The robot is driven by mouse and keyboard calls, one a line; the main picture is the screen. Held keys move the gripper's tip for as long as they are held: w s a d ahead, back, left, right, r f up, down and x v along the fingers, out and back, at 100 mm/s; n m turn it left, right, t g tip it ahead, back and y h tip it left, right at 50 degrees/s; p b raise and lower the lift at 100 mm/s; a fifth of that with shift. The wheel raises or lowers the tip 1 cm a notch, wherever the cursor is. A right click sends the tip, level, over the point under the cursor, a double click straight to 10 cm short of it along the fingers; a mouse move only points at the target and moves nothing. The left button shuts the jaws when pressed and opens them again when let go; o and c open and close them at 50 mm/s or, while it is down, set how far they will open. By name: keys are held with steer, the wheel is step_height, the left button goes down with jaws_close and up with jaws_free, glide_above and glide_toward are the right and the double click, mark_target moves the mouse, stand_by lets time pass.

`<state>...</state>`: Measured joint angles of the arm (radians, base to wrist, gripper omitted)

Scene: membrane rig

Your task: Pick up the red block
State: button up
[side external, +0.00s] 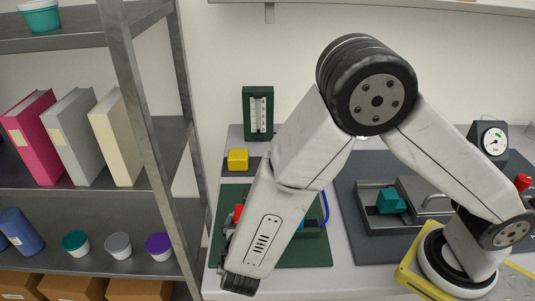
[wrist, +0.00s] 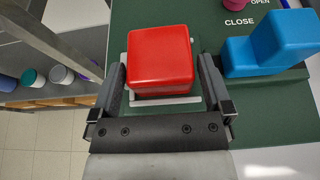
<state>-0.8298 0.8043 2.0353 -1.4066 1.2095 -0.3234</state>
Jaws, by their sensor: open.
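The red block (wrist: 160,58) sits on a light plate on the green panel in the wrist view. In the side view only a small part of the red block (side external: 238,211) shows, with my arm hiding the rest. My gripper (wrist: 161,70) is open, with one finger to the left of the block and one to the right in the wrist view. Small gaps show between the fingers and the block. I cannot tell how far down the fingers reach beside it.
A blue stepped piece (wrist: 270,45) stands right of the block, near OPEN and CLOSE labels. A metal shelf (side external: 160,205) stands left of the bench.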

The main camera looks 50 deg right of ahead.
steer(key=c, duration=1.1)
steer(key=shift+r, duration=0.15)
steer(key=shift+r, duration=0.7)
steer(key=s+d+r, duration=0.1)
steer(key=s+r, duration=0.2)
steer(key=s, duration=0.1)
steer(key=s+d+r, duration=0.2)
steer(key=s+r, duration=0.2)
steer(key=s+d+r, duration=0.1)
steer(key=s+r, duration=0.3)
steer(key=s, duration=0.1)
steer(key=shift+s+d+r, duration=0.1)
steer(key=shift+d+r, duration=0.05)
steer(key=shift+d, duration=0.1)
